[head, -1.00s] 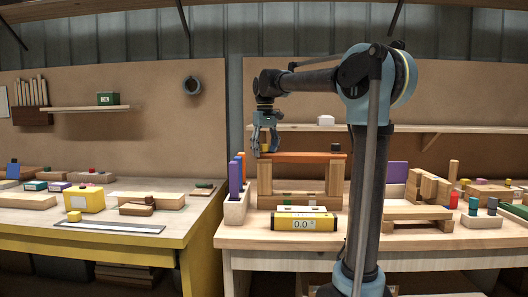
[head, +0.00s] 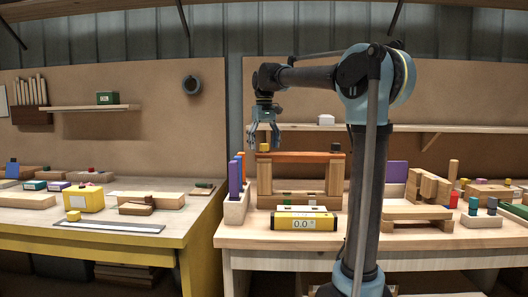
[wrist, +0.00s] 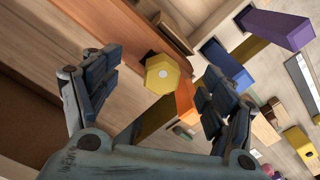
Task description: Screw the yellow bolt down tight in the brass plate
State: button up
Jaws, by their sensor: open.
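The yellow bolt (wrist: 162,73) has a hexagonal head with a pale dot at its centre. In the wrist view it lies between the spread fingers of my gripper (wrist: 161,66), apart from both. In the head view the bolt (head: 264,148) stands at the left end of the orange curved stringer (head: 305,157), and my open gripper (head: 264,139) is just above it. A brass-coloured surface (wrist: 150,120) shows beside the bolt head in the wrist view and looks like the brass plate. The bolt's shank is hidden, so I cannot tell how deep it sits.
Wooden uprights carry the stringer on the workbench (head: 235,232). A holder with purple and orange boards (head: 236,178) stands close on the left. A yellow level reading 0.0 (head: 305,223) lies in front. A shelf (head: 300,128) runs behind. Wooden blocks (head: 428,187) stand to the right.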

notch_tip(320, 180, up, 10)
dwell(0.4)
